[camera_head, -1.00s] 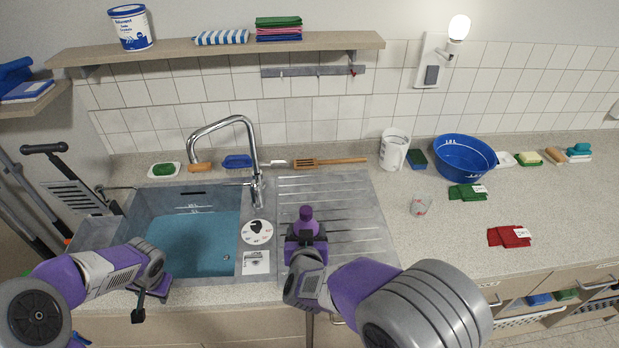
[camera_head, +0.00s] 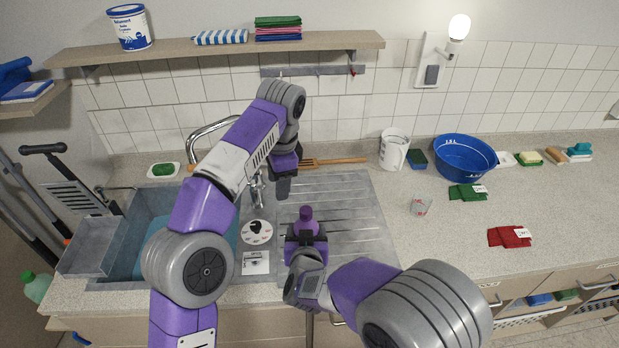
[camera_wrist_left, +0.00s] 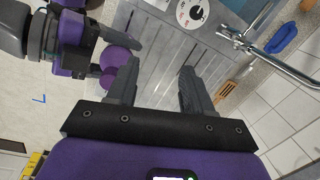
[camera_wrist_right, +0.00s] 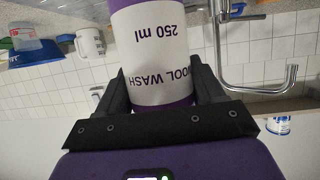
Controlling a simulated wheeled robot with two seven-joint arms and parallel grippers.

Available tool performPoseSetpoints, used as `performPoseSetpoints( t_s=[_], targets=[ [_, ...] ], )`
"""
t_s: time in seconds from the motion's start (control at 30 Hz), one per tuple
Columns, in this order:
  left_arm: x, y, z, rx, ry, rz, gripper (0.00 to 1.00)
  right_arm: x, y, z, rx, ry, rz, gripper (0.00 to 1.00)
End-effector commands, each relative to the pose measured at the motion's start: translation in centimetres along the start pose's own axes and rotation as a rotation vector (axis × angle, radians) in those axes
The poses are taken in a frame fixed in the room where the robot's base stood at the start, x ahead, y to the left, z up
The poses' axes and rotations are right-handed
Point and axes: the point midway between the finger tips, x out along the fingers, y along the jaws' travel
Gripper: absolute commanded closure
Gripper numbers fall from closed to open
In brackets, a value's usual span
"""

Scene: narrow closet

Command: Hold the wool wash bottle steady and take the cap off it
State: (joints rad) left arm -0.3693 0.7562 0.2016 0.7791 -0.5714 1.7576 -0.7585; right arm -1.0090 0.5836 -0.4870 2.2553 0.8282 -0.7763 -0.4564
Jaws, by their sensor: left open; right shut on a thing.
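The wool wash bottle (camera_head: 306,230) is purple and stands roughly upright over the drainer beside the sink. Its purple cap (camera_head: 306,212) is on top. My right gripper (camera_head: 306,242) is shut on the bottle body; the right wrist view shows the white label (camera_wrist_right: 155,45) between the fingers. My left gripper (camera_head: 284,185) is open and empty, behind and slightly left of the cap in the head view. In the left wrist view the bottle (camera_wrist_left: 120,60) and cap (camera_wrist_left: 106,80) lie left of the open fingers (camera_wrist_left: 160,78), partly behind one finger.
The faucet (camera_head: 208,130) and the sink (camera_head: 122,262) are to the left, partly hidden by my left arm. A wooden spatula (camera_head: 340,160) lies behind the drainer (camera_head: 355,215). A clear cup (camera_head: 421,206), white jug (camera_head: 393,150) and blue basin (camera_head: 465,158) stand to the right.

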Motion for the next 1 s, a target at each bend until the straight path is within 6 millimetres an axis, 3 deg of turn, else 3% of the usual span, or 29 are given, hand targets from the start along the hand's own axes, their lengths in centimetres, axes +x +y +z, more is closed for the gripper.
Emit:
performPoseSetpoints(
  t_s=[0.03,0.13,0.4,0.67,1.0],
  targets=[
    [-1.2,1.1,-1.4,0.058,0.019,0.015,0.49,0.0,0.0,-0.1,0.001,0.002,0.0,1.0],
    [-3.0,3.1,-3.1,0.16,0.047,0.048,0.49,0.0,0.0,-0.1,0.001,0.002,0.0,1.0],
    [-4.8,5.7,-4.7,0.287,0.081,0.089,0.49,0.0,0.0,-0.1,0.0,0.002,0.0,1.0],
    [-3.5,5.8,-4.8,0.29,0.08,0.09,0.49,0.0,0.0,-0.1,0.0,0.002,0.0,1.0],
    [0.1,6.2,-5.0,0.288,0.08,0.089,0.49,0.0,0.0,-0.1,0.001,0.002,0.0,1.0]
  ],
)
